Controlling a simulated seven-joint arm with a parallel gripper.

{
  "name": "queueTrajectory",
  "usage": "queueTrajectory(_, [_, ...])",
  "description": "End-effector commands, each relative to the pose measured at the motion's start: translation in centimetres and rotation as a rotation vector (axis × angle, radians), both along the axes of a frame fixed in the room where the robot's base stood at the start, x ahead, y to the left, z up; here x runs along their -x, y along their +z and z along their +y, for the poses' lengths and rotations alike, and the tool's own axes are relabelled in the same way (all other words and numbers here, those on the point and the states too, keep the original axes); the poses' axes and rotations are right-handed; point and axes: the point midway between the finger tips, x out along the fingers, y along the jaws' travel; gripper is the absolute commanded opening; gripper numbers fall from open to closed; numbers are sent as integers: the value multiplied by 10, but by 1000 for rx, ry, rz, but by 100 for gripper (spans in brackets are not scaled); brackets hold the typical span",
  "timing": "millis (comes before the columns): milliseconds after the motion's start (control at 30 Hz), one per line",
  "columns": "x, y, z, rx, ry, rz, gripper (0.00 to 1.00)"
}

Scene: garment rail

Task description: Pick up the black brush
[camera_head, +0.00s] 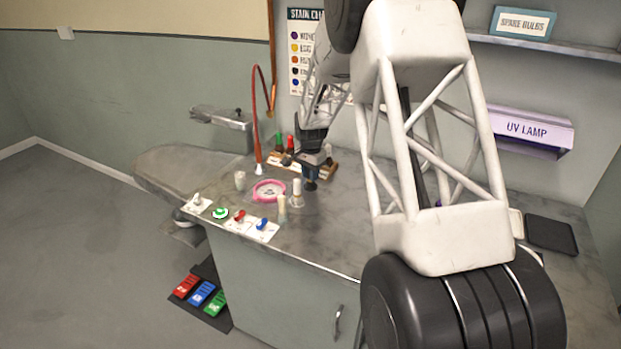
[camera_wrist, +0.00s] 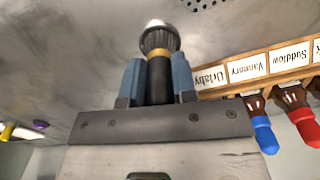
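The black brush (camera_wrist: 160,82) shows in the wrist view, with a black body, a gold band and a rounded silver-grey end that sticks out past my fingertips. My gripper (camera_wrist: 158,78) has its blue fingers closed against both sides of the black body. In the head view my gripper (camera_head: 311,172) points down over the worktop, just in front of the wooden rack. The brush is too small and dark there to tell apart from my fingers.
The wooden rack (camera_wrist: 246,78) has name labels and holds a blue-ended item (camera_wrist: 264,134) and a red-ended one (camera_wrist: 305,125). On the worktop near my gripper are a pink dish (camera_head: 269,190), a small bottle (camera_head: 297,194) and a pale candle-like cylinder (camera_head: 282,209). Colored switches line the front edge.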

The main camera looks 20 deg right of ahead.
Motion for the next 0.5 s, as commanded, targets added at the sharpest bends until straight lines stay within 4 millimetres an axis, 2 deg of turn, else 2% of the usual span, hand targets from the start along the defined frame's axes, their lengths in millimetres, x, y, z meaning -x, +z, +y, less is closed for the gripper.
queueTrajectory(33, [0, 0, 0, 0, 0, 0, 16])
queueTrajectory(133, [0, 0, 0, 0, 0, 0, 3])
queueTrajectory(500, [0, 3, 0, 0, 0, 0, 2])
